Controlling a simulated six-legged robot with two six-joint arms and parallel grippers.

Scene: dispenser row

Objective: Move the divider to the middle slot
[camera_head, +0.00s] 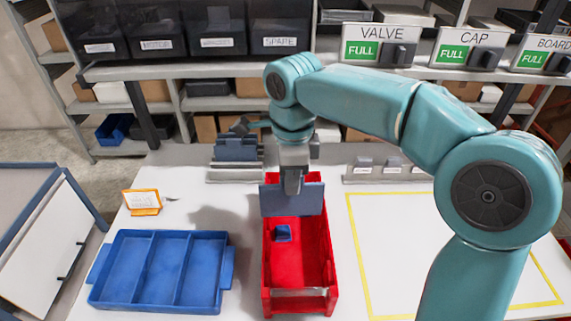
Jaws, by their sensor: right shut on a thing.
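A blue-grey divider plate (309,200) stands upright across the far part of a red bin (324,262). My right gripper (292,188) points down at the plate's top edge and is shut on it. The gripper covers the middle of the plate's top. The slots in the bin walls are too small to make out, so I cannot tell whether the plate sits in one. A small blue piece (284,233) lies on the bin floor on the near side of the plate. My left gripper is not in view.
A blue three-compartment tray (192,236) sits left of the bin. An orange-framed card (143,203) stands behind it. A grey rack with blue plates (236,150) is behind the bin. A yellow-outlined area (430,240) at right is clear. Shelves (200,72) line the back.

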